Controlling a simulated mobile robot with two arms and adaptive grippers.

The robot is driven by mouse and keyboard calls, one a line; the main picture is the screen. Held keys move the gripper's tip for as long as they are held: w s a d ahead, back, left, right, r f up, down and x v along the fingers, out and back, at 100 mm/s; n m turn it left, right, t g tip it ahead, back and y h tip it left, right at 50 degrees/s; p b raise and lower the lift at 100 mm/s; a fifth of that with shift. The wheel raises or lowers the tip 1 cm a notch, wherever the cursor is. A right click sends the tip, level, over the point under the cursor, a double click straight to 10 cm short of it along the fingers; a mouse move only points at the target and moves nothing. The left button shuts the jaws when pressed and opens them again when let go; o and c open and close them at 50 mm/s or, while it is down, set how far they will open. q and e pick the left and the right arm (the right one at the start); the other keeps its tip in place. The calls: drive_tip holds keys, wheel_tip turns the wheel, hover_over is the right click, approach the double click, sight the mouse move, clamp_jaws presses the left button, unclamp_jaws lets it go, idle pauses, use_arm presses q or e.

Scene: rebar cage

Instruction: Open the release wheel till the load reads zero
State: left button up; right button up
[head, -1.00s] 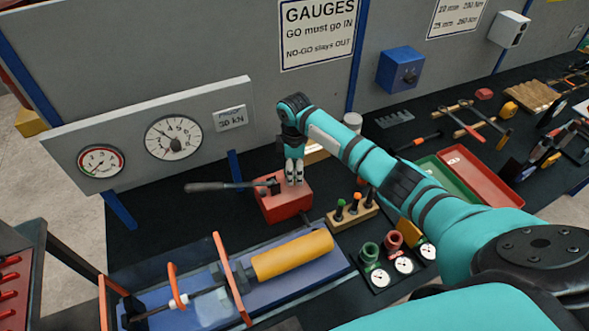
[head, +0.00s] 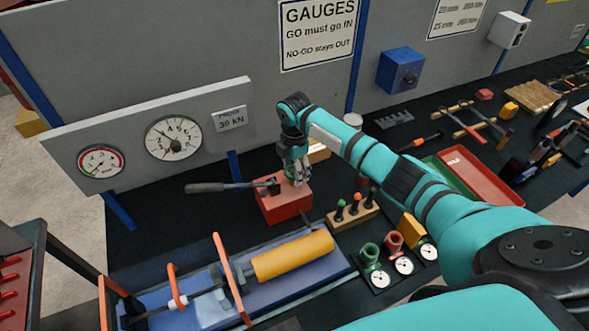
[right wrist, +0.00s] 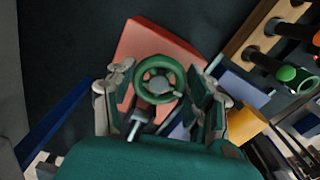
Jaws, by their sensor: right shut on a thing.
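The green release wheel (right wrist: 144,70) shows in the right wrist view, on top of the red pump block (right wrist: 160,38). In the head view the block (head: 289,208) stands on the dark bench and my gripper hides the wheel. My right gripper (head: 297,180) reaches down onto the block from above. In the wrist view its fingers (right wrist: 158,82) stand on both sides of the wheel, shut on it. The large load dial (head: 173,138) is on the grey panel; its numbers are too small to read surely. My left gripper is out of view.
A pump handle (head: 215,187) sticks out left of the block. In front lies a blue rig with a yellow cylinder (head: 293,255) and orange plates. A rack of plug gauges (head: 352,215) stands close on the right. A smaller dial (head: 101,161) and a "PROOF 30 kN" sign (head: 230,118) are on the panel.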

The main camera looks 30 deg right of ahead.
drive_tip(key=shift+w+r, duration=0.15)
drive_tip(key=o, duration=1)
drive_tip(key=shift+o, duration=0.9)
wheel_tip(320, 180, up, 12)
